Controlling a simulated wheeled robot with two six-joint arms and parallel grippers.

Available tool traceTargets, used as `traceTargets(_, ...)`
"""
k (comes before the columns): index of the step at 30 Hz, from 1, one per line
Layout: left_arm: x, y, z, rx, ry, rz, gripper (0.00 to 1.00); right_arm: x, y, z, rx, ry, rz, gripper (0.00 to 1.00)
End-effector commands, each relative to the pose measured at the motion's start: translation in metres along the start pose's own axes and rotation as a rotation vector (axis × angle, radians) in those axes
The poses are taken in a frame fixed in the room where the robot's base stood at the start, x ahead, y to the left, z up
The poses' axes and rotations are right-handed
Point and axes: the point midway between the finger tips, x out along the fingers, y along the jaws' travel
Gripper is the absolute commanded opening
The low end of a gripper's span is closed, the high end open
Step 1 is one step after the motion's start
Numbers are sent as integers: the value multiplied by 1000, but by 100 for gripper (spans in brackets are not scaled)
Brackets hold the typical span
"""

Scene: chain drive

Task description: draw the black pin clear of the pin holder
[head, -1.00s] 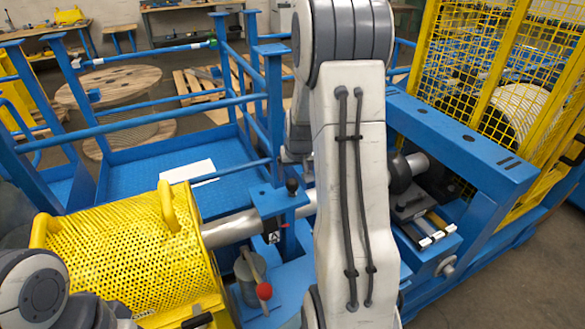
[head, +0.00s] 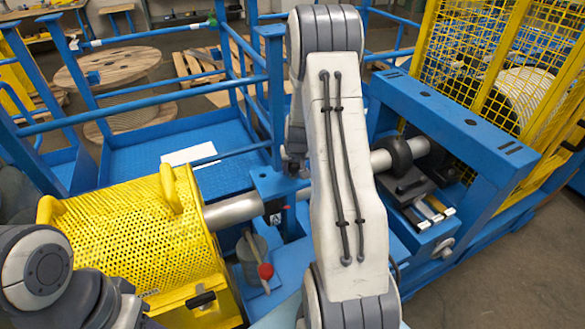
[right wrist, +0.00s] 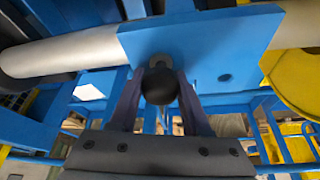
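The black pin shows as a round black knob (right wrist: 159,88) in the right wrist view, in front of a grey-ringed hole in the blue pin holder (right wrist: 215,50). The pin holder also shows in the head view (head: 268,184), left of my right arm, which hides the pin there. My right gripper (right wrist: 160,78) has one finger on each side of the knob, very close to it. I cannot tell whether the fingers press on it, or how deep the pin sits. My left gripper is out of view; only part of my left arm shows at lower left.
A grey shaft (head: 232,212) runs by the holder, with a yellow perforated guard (head: 120,235) on its left. A blue frame (head: 455,120) and yellow mesh cage (head: 480,60) are at right.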

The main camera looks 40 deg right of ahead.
Motion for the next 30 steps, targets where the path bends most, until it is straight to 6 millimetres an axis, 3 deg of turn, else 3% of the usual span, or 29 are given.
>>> traceTargets(1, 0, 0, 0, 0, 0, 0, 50, 0, 0, 0, 0, 0, 0, 18)
traceTargets(3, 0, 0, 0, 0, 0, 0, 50, 0, 0, 0, 0, -1, 0, 0)
traceTargets(30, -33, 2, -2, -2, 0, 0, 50, -35, 0, -14, 1, 0, 0, 0)
